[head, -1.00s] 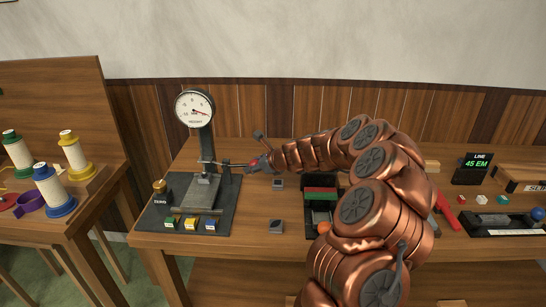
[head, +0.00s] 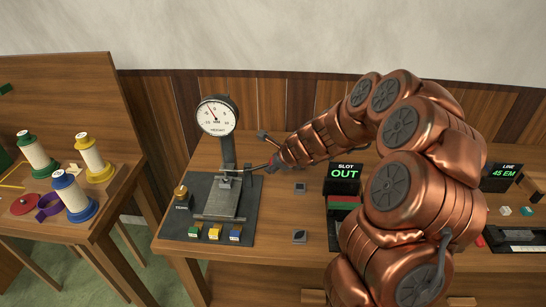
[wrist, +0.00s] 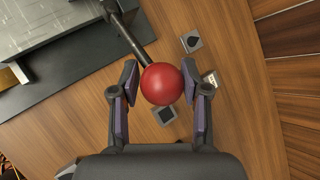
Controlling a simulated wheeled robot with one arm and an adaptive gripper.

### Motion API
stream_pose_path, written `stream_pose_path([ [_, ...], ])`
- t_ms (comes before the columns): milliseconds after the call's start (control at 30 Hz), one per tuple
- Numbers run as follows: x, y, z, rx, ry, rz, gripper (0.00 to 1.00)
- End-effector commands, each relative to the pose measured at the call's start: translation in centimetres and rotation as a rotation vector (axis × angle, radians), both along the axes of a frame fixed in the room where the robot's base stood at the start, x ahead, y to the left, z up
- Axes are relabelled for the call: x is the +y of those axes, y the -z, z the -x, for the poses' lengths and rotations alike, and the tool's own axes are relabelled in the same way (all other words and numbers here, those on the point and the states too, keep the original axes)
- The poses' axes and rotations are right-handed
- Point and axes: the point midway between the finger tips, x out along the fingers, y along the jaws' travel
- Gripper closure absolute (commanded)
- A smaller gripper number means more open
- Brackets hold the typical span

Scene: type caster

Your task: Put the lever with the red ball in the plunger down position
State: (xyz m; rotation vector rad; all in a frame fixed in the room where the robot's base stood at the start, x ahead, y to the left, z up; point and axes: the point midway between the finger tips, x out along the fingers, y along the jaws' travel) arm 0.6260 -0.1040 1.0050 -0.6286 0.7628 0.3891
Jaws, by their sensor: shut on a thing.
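The lever's dark rod (wrist: 130,38) ends in a red ball (wrist: 161,84) in the wrist view. My gripper (wrist: 160,85) is shut on the red ball, with one finger on each side. In the head view my gripper (head: 273,164) is at the right of the dial gauge stand (head: 228,155). The rod (head: 254,168) reaches from the stand to my gripper, nearly level and rising a little to the right. My gripper hides the ball there. The round white dial (head: 217,115) stands upright above a grey block on a dark base. The plunger tip is too small to make out.
Green, yellow and blue labelled blocks (head: 214,232) stand along the base's front, and a brass weight (head: 181,192) at its left. Small grey tiles (head: 299,188) lie right of the base. Thread spools (head: 70,190) stand on the left table.

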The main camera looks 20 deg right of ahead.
Motion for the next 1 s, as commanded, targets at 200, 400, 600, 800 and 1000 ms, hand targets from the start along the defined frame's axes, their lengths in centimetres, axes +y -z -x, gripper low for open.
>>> stream_pose_path([
  [200,-0.56,-0.77,-0.21,-0.013,0.012,0.013,1.00],
  [400,-0.60,-0.87,-0.24,-0.015,0.012,0.013,1.00],
  [600,-0.47,-0.78,-0.17,-0.012,0.010,0.010,0.37],
  [800,-0.34,-0.49,-0.01,-0.007,0.006,0.009,0.33],
  [1000,-0.30,-0.50,0.16,-0.005,0.004,0.007,0.33],
])
